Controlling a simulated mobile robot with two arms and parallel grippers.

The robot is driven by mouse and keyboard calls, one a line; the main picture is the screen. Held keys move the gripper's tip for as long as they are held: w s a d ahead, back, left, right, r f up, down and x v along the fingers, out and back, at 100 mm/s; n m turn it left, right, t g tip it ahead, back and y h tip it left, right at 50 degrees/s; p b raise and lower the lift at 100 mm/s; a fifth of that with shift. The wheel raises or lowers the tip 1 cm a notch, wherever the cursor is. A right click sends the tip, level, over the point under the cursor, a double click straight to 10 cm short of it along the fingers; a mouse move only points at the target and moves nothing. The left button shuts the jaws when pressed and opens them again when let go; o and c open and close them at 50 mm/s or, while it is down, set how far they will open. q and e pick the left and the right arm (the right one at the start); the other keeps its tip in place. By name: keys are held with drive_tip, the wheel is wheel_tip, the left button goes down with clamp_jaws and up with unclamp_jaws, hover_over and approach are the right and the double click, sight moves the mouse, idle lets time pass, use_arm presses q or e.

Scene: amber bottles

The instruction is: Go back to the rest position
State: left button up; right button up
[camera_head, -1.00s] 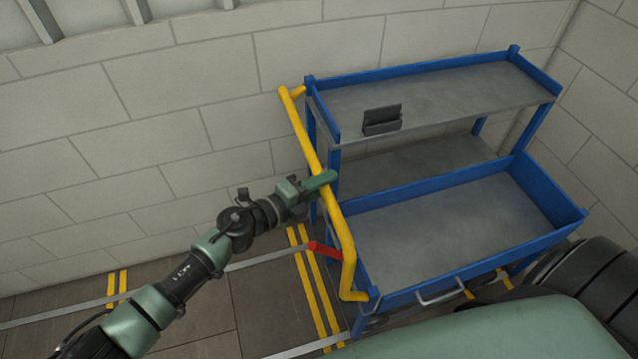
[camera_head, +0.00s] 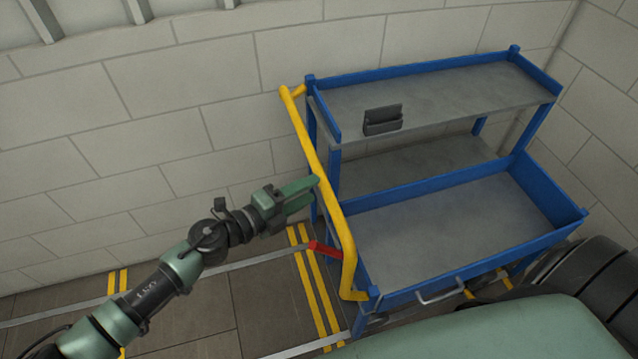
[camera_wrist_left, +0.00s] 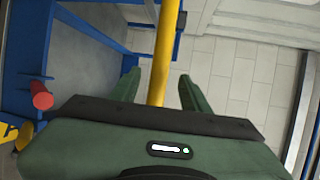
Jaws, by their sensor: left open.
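My left gripper (camera_head: 302,193) is a green parallel gripper just left of the cart's yellow handle bar (camera_head: 322,182). Its fingers point at the bar. In the left wrist view the gripper (camera_wrist_left: 158,90) is open, its two fingers well apart, with the yellow bar (camera_wrist_left: 160,60) showing between and beyond them. I cannot tell whether the fingertips are fully clear of the bar. My right gripper is not in view.
The blue cart (camera_head: 450,292) has grey shelves and a dark holder (camera_head: 382,120) on its top shelf. A red piece (camera_head: 325,250) sticks out near the handle's lower end. A block wall (camera_head: 150,120) stands behind. The floor left of the cart is clear.

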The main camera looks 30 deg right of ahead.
use_arm(q)
drive_tip(key=shift+v, duration=1.05)
drive_tip(key=w+a+f+n+t+y+b, duration=0.1)
drive_tip(key=w+a+f+n+t+y, duration=0.2)
drive_tip(key=a+f+n, duration=0.65)
drive_tip(key=w+a+f+n+t+y+b, duration=0.2)
drive_tip(key=w+a+f+n+t+y, duration=0.3)
drive_tip(key=f, duration=0.8)
drive_tip(key=s+a+f+n+g+y, duration=0.2)
drive_tip(key=s+a+f+n, duration=0.35)
drive_tip(key=a+f, duration=0.3)
drive_tip(key=s+a+f+n+g+y+b, duration=0.1)
drive_tip(key=s+a+f+n+g+y, duration=0.15)
drive_tip(key=s+a+f, duration=0.4)
drive_tip(key=s+a+f+n+g+y, duration=0.1)
drive_tip(key=s+a+f+n+g, duration=0.15)
drive_tip(key=s+f, duration=0.75)
drive_tip(key=s+a+f+n+g+y+b, duration=0.1)
drive_tip(key=s+a+f+n, duration=0.3)
drive_tip(key=s, duration=0.7)
drive_tip(key=s+a+f+n+g, duration=0.1)
drive_tip(key=s+a+f, duration=0.1)
drive_tip(key=s, duration=0.6)
drive_tip(key=s+a+f+n+g, duration=0.1)
drive_tip(key=s+a+f+g, duration=0.1)
drive_tip(key=s, duration=0.6)
drive_tip(key=shift+f+y, duration=0.4)
drive_tip(key=shift+y, duration=0.05)
